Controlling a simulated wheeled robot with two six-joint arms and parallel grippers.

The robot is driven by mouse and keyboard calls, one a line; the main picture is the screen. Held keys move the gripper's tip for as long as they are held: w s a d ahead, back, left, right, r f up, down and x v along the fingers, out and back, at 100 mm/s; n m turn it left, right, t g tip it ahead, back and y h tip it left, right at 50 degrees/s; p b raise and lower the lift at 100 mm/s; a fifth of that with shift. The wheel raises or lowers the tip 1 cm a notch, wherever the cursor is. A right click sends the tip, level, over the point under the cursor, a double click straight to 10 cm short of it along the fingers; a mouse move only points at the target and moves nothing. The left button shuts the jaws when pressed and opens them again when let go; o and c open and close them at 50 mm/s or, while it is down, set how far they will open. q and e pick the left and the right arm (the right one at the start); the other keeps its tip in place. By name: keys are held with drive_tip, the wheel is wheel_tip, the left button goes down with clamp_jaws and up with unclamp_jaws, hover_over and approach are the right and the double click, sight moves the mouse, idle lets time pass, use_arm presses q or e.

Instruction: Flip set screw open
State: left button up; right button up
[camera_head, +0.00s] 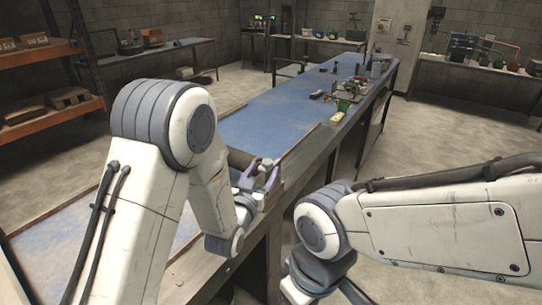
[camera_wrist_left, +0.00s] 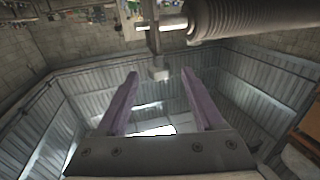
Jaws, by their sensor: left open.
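The set screw (camera_wrist_left: 160,68) shows in the left wrist view as a small grey block-ended piece at the foot of a metal post. A ribbed cylinder (camera_wrist_left: 255,18) lies beside the post at the top right. My left gripper (camera_wrist_left: 160,74) is open, with its two purple fingers on either side of the block end in the picture; I cannot tell whether they touch it. In the head view my left gripper (camera_head: 261,174) is at the table's right edge, by the dark cylinder (camera_head: 240,159), and partly hides the screw area. My right gripper is out of view.
The long blue-topped table (camera_head: 265,128) runs away from me, with several small tools and parts at its far end. An orange shelf (camera_head: 40,54) stands at the left. Bare floor lies right of the table, and my right arm crosses in front of it.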

sight(269, 160)
use_arm(q)
drive_tip(key=p+x, duration=0.1)
drive_tip(key=x, duration=0.5)
drive_tip(key=shift+r+p, duration=0.1)
drive_tip(key=shift+p, duration=0.3)
drive_tip(key=shift+w+d, duration=0.2)
drive_tip(key=shift+w, duration=0.3)
clamp_jaws()
